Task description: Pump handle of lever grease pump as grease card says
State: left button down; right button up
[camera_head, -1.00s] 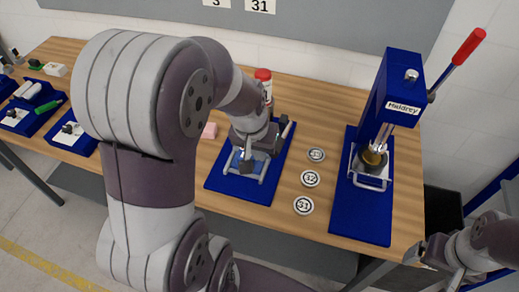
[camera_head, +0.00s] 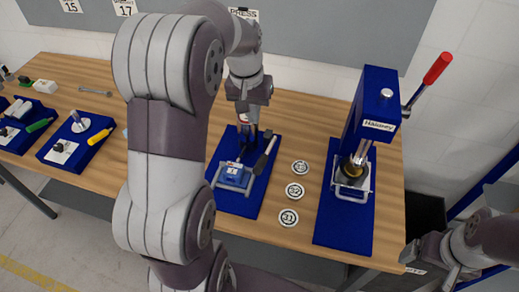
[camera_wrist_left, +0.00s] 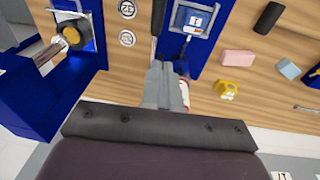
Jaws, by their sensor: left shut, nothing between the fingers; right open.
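The lever grease pump (camera_head: 246,147) stands on a blue board (camera_head: 238,203) at the middle of the bench, mostly hidden behind my left gripper. Its black handle (camera_head: 265,156) slants beside it and also shows at the top of the left wrist view (camera_wrist_left: 158,15). A framed blue plate with a white label (camera_head: 234,171) lies at the board's front; its print is too small to read. My left gripper (camera_head: 247,122) is shut and empty, over the pump's upper part, with a bit of red showing there. My right gripper (camera_head: 412,256) is open and empty, off the bench's right front.
A blue press (camera_head: 372,115) with a red-tipped lever (camera_head: 437,68) stands at the right. Several numbered round discs (camera_head: 294,191) lie between it and the pump board. Blue trays with tools (camera_head: 78,143) are at the left. A pink block (camera_wrist_left: 238,57) lies beyond the pump.

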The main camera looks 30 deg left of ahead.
pick_arm(q)
jog(key=p, duration=0.2)
send_over(260, 160)
jog(key=w+a, duration=0.1)
notch_tip(260, 160, down, 6)
jog(key=f+p, duration=0.1)
jog(key=f, duration=0.1)
jog(key=f+p, duration=0.1)
jog(key=f, duration=0.1)
jog(key=f+p, duration=0.1)
jog(key=f, duration=0.2)
jog(key=shift+s+d, duration=0.3)
jog(key=shift+s, duration=0.1)
jog(key=shift+s+d+f, duration=0.1)
jog(key=shift+d+f, duration=0.1)
jog(key=shift+f, duration=0.1)
jog(key=shift+s, duration=0.1)
jog(key=shift+a, duration=0.1)
